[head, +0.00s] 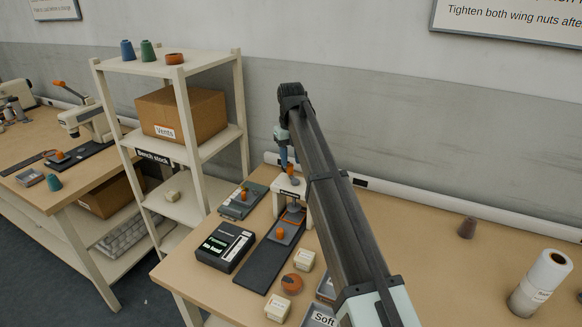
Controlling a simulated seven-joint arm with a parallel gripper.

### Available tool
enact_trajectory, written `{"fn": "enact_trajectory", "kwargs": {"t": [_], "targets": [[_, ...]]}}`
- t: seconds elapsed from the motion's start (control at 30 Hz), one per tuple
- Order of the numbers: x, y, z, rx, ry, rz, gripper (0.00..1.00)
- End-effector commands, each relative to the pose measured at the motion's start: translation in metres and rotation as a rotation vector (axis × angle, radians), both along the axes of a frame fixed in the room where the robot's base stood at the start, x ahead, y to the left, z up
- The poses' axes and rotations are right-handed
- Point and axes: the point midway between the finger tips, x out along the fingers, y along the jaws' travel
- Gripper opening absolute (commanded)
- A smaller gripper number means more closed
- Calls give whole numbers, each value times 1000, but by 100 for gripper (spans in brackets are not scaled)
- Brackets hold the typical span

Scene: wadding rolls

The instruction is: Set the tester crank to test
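A white arch-shaped stand (288,187) with a label too small to read rises over a long dark base plate (257,267) on the bench. A grey and orange part sits under the arch, and an orange knob (281,233) stands on the plate in front. A small orange piece (290,169) shows at the stand's top; I cannot tell for sure which part is the crank. A black box with a lit green display (225,246) is left of the plate. My gripper (285,165) points down at the stand's top, small and partly merged with it; its finger opening and any contact cannot be made out.
The bench (440,265) is mostly clear on the right, with a white roll (541,283) and a brown cone (467,228). Cream blocks (304,260), an orange ring (291,283) and grey trays (320,315) lie in front. A shelf with a box (181,113) stands left.

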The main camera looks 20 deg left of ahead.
Motion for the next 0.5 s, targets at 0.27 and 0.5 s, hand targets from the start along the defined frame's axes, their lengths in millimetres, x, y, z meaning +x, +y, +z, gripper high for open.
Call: {"fn": "enact_trajectory", "kwargs": {"t": [0.27,0.5], "targets": [[1,1,56,1,-1,0,38],[0,0,84,0,0,0,38]]}}
